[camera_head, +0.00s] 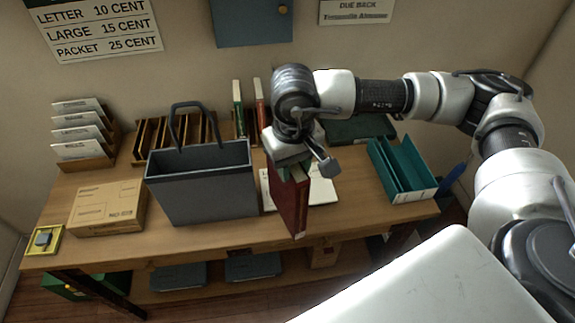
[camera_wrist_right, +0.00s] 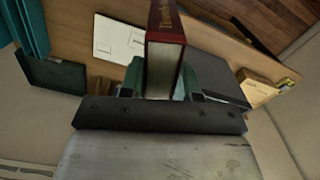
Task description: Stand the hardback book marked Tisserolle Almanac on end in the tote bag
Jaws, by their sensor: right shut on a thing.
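The hardback book (camera_head: 290,200) is dark red and hangs upright from my right gripper (camera_head: 293,168), to the right of the tote bag. In the right wrist view the book (camera_wrist_right: 166,24) sits between the two fingers; gold lettering starting with T shows on its red edge, and the rest is too small to read. My right gripper is shut on the book near its upper end. The tote bag (camera_head: 203,185) is dark grey, stands upright on the table with its handle up and its top open; its inside is mostly hidden. My left gripper is out of view.
A cardboard box (camera_head: 108,207) lies left of the bag, and a wooden rack (camera_head: 172,138) stands behind it. Two thin books (camera_head: 239,108) stand upright at the back. A white sheet or pad lies behind the held book. A teal holder (camera_head: 402,168) stands at right.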

